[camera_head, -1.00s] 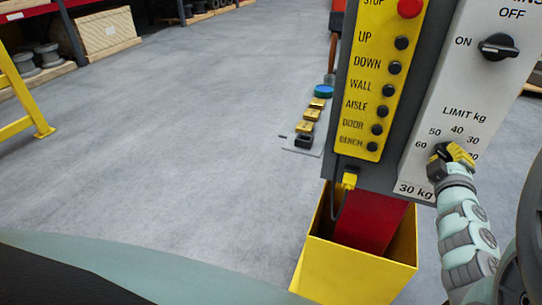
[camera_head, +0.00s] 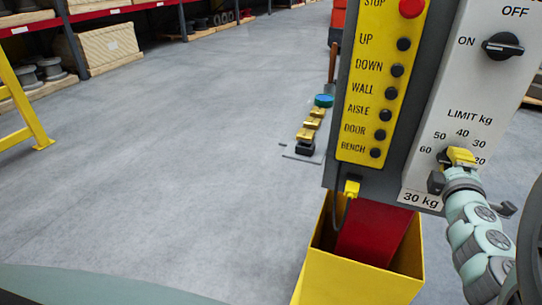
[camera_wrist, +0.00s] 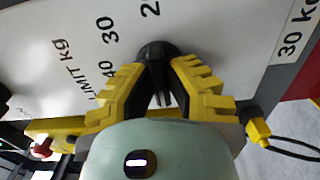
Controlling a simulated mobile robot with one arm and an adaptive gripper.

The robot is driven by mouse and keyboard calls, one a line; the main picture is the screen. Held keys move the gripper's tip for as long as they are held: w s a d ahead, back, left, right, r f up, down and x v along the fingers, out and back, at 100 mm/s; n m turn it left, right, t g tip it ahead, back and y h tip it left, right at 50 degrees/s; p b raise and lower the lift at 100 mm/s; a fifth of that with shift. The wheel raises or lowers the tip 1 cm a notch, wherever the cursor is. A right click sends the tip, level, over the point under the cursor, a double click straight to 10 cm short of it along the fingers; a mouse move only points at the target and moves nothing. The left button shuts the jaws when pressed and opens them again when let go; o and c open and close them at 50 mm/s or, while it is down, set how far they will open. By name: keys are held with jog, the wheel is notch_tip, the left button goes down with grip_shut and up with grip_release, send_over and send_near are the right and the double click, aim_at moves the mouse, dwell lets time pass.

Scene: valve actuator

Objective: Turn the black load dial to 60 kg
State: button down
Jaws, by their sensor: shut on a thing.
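The black load dial (camera_wrist: 156,50) sits on the white panel under the LIMIT kg scale (camera_head: 467,115), marked 60, 50, 40, 30 and 20. My gripper (camera_wrist: 158,75) has its yellow stepped fingers on either side of the dial and is shut on it. In the head view my gripper (camera_head: 458,157) covers most of the dial, so I cannot tell where its pointer aims. The display label (camera_head: 421,199) below reads 30 kg.
A black ON/OFF switch (camera_head: 503,46) is above on the same panel. A yellow button strip (camera_head: 381,90) with a red stop button (camera_head: 411,8) is to the left. A yellow open bin (camera_head: 352,283) stands below. The grey floor to the left is clear.

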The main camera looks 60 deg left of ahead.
jog(key=c, duration=1)
grip_release()
jog(key=shift+v, duration=6)
